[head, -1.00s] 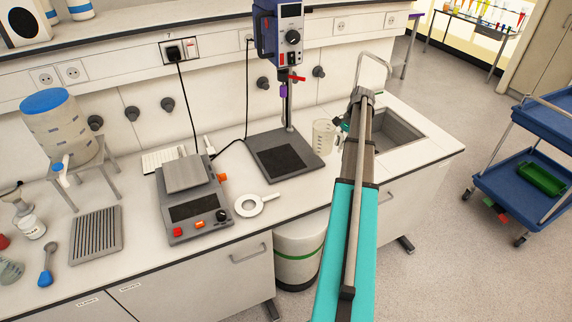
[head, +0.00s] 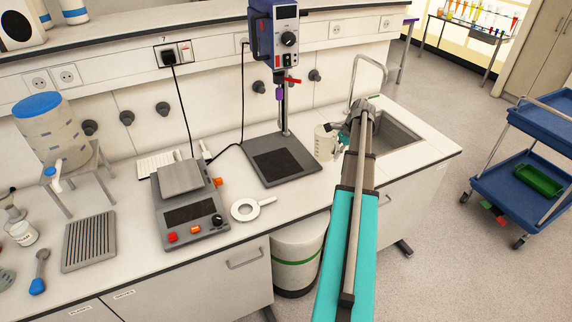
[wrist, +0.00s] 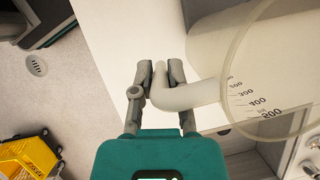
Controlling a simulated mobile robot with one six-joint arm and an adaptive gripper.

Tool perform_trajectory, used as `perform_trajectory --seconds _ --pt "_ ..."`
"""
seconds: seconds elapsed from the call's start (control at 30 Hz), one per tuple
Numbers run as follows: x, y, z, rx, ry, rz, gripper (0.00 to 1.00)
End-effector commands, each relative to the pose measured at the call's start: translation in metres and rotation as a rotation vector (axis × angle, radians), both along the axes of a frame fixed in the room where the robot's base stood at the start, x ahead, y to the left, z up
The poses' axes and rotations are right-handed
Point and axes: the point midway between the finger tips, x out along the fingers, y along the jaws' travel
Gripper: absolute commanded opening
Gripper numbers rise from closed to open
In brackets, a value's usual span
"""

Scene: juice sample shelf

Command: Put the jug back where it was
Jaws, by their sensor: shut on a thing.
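The jug (head: 324,143) is a clear, pale measuring jug at the counter's right part, between the stirrer stand and the sink. In the wrist view its round body (wrist: 275,60) with a printed volume scale fills the right side. My gripper (head: 343,141) is at the jug's right side in the head view, partly hidden by my arm. In the wrist view my gripper (wrist: 160,80) has its fingers on either side of the jug's curved handle (wrist: 188,95), shut on it. I cannot tell whether the jug's base touches the counter.
The stirrer stand (head: 306,164) is close left of the jug. The sink (head: 395,137) with its tap (head: 383,66) lies right. Bare counter lies in front of the jug.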

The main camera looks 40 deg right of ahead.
Motion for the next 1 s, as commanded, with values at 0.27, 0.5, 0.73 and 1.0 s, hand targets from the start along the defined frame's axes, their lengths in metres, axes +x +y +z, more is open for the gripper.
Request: perform_trajectory --seconds 0.27,0.5,0.73,1.0 --pt "0.018 0.03 0.0 0.0 -0.001 0.004 0.0" --pt "0.042 0.069 0.0 0.0 -0.001 0.004 0.0" --pt "0.066 0.105 0.0 0.0 -0.001 0.005 0.0" --pt "0.087 0.136 0.0 0.0 -0.001 0.004 0.0"
